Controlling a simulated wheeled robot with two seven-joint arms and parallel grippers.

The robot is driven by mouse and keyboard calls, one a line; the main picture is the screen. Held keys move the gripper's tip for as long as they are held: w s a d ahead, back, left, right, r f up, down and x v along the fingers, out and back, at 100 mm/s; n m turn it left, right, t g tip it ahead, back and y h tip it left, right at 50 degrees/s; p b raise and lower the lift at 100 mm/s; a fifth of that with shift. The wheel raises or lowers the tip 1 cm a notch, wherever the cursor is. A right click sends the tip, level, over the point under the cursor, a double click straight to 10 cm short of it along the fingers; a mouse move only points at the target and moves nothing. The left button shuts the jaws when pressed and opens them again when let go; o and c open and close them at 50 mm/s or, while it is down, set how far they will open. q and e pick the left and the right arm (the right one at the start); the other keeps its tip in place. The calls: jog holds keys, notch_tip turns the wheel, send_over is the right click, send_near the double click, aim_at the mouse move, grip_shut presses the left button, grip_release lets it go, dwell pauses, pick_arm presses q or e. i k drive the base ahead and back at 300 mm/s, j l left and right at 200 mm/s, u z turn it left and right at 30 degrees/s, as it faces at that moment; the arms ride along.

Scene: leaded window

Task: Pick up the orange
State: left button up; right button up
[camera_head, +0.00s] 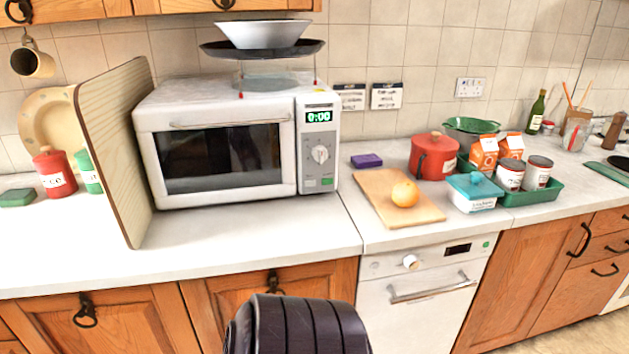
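The orange (405,194) is a small round fruit. It rests on a wooden cutting board (385,212) on the countertop, right of the microwave and above the white dishwasher. Nothing covers it. Neither of my grippers shows in the head view. A dark, ribbed rounded part, which I cannot identify for sure, stands at the bottom centre, well below and left of the orange.
A white microwave (222,116) stands left of the board. A teal-lidded dish (474,193), a red pot (433,157) and a green tray (533,196) with cans and cartons stand right of it. A purple item (366,161) lies behind. The counter's front edge is clear.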

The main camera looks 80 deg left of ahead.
aim_at(405, 194)
jog(key=l+u, duration=0.15)
jog(key=u, duration=1.9)
jog(key=i+l+u, duration=0.15)
